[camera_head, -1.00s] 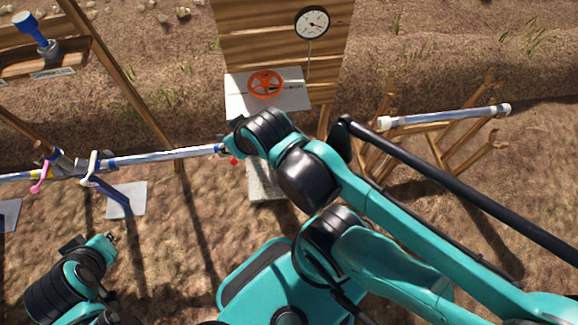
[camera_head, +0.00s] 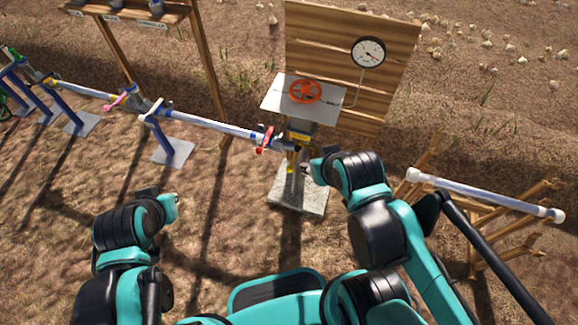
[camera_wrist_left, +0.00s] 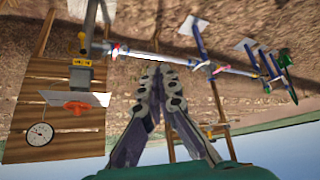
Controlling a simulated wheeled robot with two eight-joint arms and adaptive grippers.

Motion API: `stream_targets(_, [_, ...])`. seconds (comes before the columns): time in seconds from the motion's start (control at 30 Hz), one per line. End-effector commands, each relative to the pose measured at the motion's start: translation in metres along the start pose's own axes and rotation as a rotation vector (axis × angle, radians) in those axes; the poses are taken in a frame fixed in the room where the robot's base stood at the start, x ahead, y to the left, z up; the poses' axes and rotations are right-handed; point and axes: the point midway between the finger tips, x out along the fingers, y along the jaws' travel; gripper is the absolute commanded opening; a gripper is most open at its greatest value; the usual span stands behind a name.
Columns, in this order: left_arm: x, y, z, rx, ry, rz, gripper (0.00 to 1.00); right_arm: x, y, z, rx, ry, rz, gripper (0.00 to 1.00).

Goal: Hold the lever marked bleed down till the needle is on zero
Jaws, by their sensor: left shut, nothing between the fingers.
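The pressure gauge (camera_head: 368,53) is a white dial with a black rim on the wooden board; its thin red needle is off vertical, and its numbers are too small to read. It also shows in the left wrist view (camera_wrist_left: 40,134). A red lever (camera_head: 265,140) sits on the pipe below the board, a pink lever (camera_head: 121,98) and a white one (camera_head: 153,110) farther left. I cannot read which is marked bleed. My left gripper (camera_head: 174,198) is shut and empty, low and apart from the pipe. My right gripper (camera_head: 316,163) is beside the yellow-topped post; its fingers are unclear.
An orange handwheel (camera_head: 305,91) is on a white plate (camera_head: 273,98) before the board. The post stands on a concrete block (camera_head: 291,200). A loose pipe (camera_head: 482,194) rests on wooden trestles at the right. A wooden shelf (camera_head: 180,16) is at back left. Open dirt lies at front left.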

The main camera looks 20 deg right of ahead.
Motion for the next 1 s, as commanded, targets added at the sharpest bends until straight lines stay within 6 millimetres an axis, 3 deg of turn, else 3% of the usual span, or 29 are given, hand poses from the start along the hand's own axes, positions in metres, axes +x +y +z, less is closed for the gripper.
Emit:
stream_targets(0.13, [0.003,0.006,-0.011,-0.034,-0.015,0.014,0.00,0.002,0.000,0.001,0.000,0.000,0.000,0.40])
stream_targets(0.27, [0.016,0.025,-0.039,-0.129,-0.059,0.047,0.00,0.005,0.000,0.004,0.000,0.000,0.000,0.40])
stream_targets(0.47, [0.065,0.074,-0.090,-0.343,-0.177,0.096,0.00,0.012,0.000,0.009,0.000,0.000,0.000,0.40])
stream_targets(0.6, [0.114,0.117,-0.114,-0.492,-0.271,0.110,0.00,0.016,0.000,0.012,0.000,0.000,0.000,0.40])
stream_targets(0.73, [0.169,0.163,-0.123,-0.625,-0.363,0.105,0.00,0.021,0.000,0.015,0.000,0.000,0.000,0.40])
stream_targets(0.87, [0.229,0.210,-0.117,-0.750,-0.457,0.082,0.00,0.025,0.000,0.018,0.000,0.000,0.000,0.40])
stream_targets(1.0, [0.290,0.257,-0.096,-0.867,-0.546,0.042,0.00,0.029,0.000,0.021,0.000,0.000,0.000,0.40])
